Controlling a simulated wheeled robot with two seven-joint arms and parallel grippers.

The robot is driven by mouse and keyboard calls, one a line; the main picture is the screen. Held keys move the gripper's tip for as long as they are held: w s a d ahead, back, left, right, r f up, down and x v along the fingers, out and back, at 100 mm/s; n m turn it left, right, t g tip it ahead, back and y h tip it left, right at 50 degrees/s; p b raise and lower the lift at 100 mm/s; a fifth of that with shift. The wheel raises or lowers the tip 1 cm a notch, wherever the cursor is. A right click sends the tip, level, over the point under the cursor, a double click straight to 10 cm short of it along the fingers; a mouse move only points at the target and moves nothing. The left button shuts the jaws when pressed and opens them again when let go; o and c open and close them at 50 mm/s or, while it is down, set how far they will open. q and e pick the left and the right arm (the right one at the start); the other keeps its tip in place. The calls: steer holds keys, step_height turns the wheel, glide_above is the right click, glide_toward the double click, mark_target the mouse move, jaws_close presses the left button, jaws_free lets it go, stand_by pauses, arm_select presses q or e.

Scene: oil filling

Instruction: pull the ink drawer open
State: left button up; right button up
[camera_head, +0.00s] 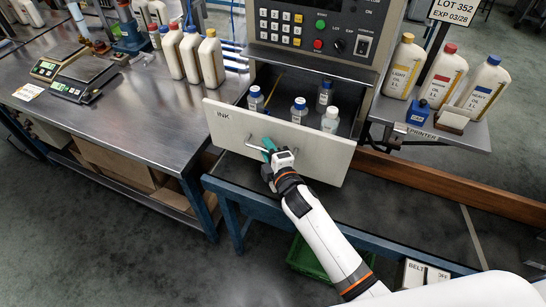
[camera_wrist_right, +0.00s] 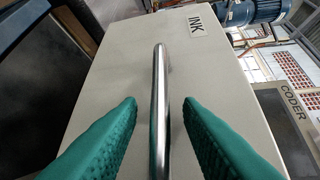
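The ink drawer (camera_head: 225,117) stands pulled out from the machine, its pale front labelled INK and several small bottles standing inside. The drawer front (camera_wrist_right: 110,75) fills much of the right wrist view. Its metal bar handle (camera_wrist_right: 160,65) runs between the two green fingers of my right gripper (camera_wrist_right: 160,104). A gap shows on each side of the bar, so the gripper is open around the handle and not clamped on it. In the head view my right gripper (camera_head: 268,147) is at the handle (camera_head: 252,148), partly covering it. My left gripper is out of view.
A metal bench (camera_head: 130,128) with scales and white bottles is at the left. A shelf (camera_head: 448,136) with oil bottles and a printer is at the right. A blue-framed ledge (camera_head: 262,190) runs below the drawer, with a green crate (camera_head: 306,258) on the floor.

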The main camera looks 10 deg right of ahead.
steer(key=b+v, duration=0.2)
steer(key=v, duration=0.9)
steer(key=shift+s, duration=0.45)
steer(key=s+d+f+m+g+h+b, duration=0.1)
steer(key=s+d+f+m+g, duration=0.2)
steer(key=f, duration=0.9)
steer(key=s+d+f+m+g+h, duration=0.15)
steer(key=s+f, duration=0.35)
steer(key=f, duration=0.7)
steer(key=s+d+f+m+g+b, duration=0.15)
steer(key=s+f+m+g, duration=0.25)
steer(key=f, duration=0.8)
steer(key=s+d+f+m+g, duration=0.2)
steer(key=s+f, duration=0.3)
steer(key=s, duration=0.3)
steer(key=s+d+f+m+g, duration=0.2)
steer(key=s+f, duration=0.3)
steer(key=s, duration=0.4)
steer(key=s+d+f+m+g, duration=0.2)
steer(key=s+f, duration=0.3)
steer(key=s, duration=0.4)
steer(key=shift+m+h, duration=0.45)
steer(key=shift+m, duration=0.4)
